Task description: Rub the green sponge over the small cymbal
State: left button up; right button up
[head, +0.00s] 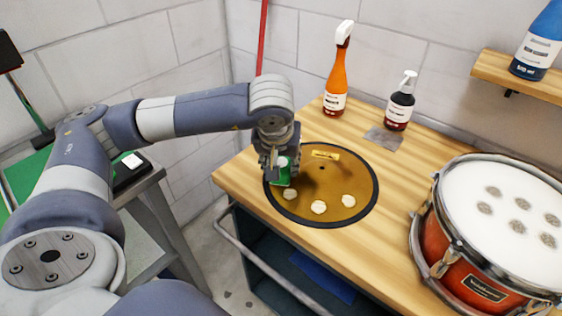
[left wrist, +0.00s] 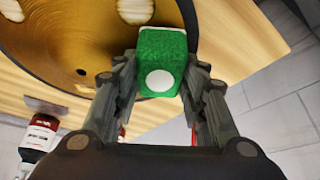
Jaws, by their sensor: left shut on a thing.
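The small cymbal (head: 325,202) is a golden disc with a black rim, lying on the wooden bench top. Several pale round spots and a small yellow label show on it. My left gripper (head: 279,172) is over the cymbal's left part and is shut on the green sponge (head: 281,176). In the left wrist view the sponge (left wrist: 161,60) sits between both fingers, with a white round mark on its face, over the cymbal's edge (left wrist: 60,45). I cannot tell whether the sponge touches the cymbal. My right gripper is not in view.
A red drum (head: 485,235) with grey spots on its white head stands at the right of the bench (head: 390,190). An orange spray bottle (head: 337,80) and a dark pump bottle (head: 400,104) stand at the back. A wall shelf (head: 500,70) holds a blue bottle (head: 538,45).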

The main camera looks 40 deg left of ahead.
pick_arm(q)
jog(key=shift+w+a+b, duration=0.2)
jog(key=shift+w+a, duration=0.2)
jog(key=shift+w, duration=0.45)
jog(key=shift+w+a+b, duration=0.2)
jog(key=shift+w+a, duration=0.2)
jog(key=shift+w, duration=0.45)
jog(key=shift+s, duration=0.1)
jog(key=shift+s+d+b, duration=0.15)
jog(key=shift+s+d, duration=0.15)
jog(key=shift+s, duration=0.3)
jog(key=shift+s+d+b, duration=0.1)
jog(key=shift+s+d, duration=0.15)
jog(key=shift+s, duration=0.35)
jog(key=shift+s+d+b, duration=0.15)
jog(key=shift+s+d, duration=0.15)
jog(key=shift+s, duration=0.3)
jog(key=shift+r+p, duration=1.7)
jog(key=shift+r, duration=1.35)
